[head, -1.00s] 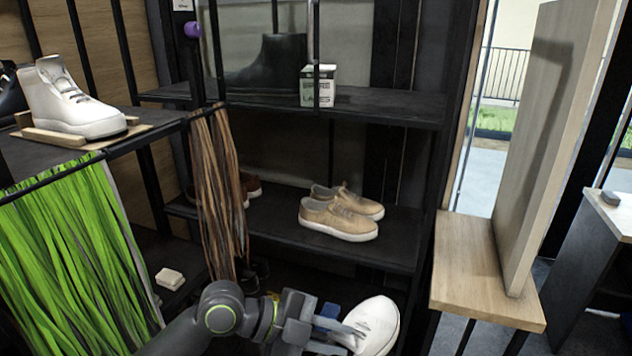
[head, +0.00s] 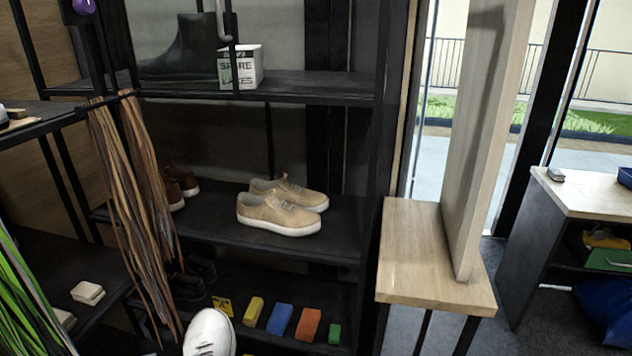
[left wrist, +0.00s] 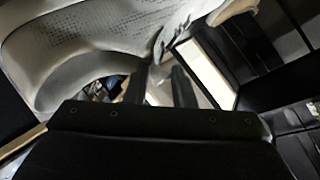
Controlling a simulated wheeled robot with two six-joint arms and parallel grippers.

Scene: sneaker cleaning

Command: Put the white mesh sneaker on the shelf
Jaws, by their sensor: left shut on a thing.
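The white mesh sneaker (head: 208,336) shows at the bottom edge of the head view, toe pointing up, its rear cut off by the frame. In the left wrist view the sneaker (left wrist: 90,40) fills the top left, with its perforated upper close to the camera. My left gripper (left wrist: 160,78) is shut on it; the exact grip is dark and hard to make out. The black shelf rack has a middle shelf (head: 343,242) bearing a pair of tan sneakers (head: 280,208), with bare room to their right. My right gripper is not in view.
Brown laces (head: 135,180) hang left of the middle shelf. A lower shelf holds several coloured blocks (head: 280,320). A box of spare laces (head: 242,68) stands on the upper shelf. A wooden bench with an upright panel (head: 415,240) stands right of the rack.

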